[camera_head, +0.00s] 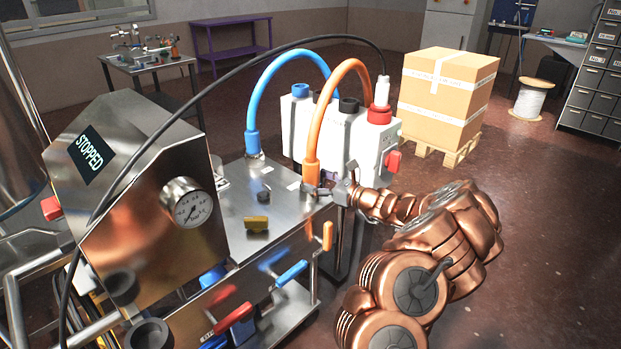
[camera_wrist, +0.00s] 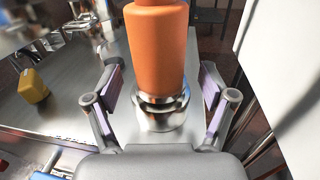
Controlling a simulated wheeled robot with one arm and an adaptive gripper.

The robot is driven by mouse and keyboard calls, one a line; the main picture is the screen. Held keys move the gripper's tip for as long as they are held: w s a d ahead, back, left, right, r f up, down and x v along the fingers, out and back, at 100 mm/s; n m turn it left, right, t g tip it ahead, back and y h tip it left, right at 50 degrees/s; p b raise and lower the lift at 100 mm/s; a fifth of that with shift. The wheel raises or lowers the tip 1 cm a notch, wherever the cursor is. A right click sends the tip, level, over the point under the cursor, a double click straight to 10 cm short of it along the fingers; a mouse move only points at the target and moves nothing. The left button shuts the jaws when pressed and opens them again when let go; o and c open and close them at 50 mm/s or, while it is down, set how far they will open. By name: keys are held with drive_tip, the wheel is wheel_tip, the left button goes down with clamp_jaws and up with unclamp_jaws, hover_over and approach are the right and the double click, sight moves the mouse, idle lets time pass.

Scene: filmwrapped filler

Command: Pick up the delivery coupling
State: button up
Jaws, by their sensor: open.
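The orange hose (camera_head: 344,72) arches down to an orange sleeve with a shiny metal coupling (camera_head: 310,186) at the right part of the steel cart top. In the wrist view the orange sleeve (camera_wrist: 157,50) stands upright above the metal coupling (camera_wrist: 162,112). My gripper (camera_wrist: 161,78) is open, with one finger on each side of the sleeve and coupling. Gaps show on both sides, so it holds nothing. The head view shows my gripper (camera_head: 327,190) close to the right side of the coupling. No label tells which hose end is the delivery coupling.
A blue hose (camera_head: 252,130) meets the cart top (camera_head: 235,215) further back. White canisters (camera_head: 338,140) stand close behind. A black cable (camera_head: 215,80) arches overhead.

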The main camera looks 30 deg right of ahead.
drive_tip(key=shift+x, duration=1.1)
drive_tip(key=shift+c, duration=0.4)
clamp_jaws()
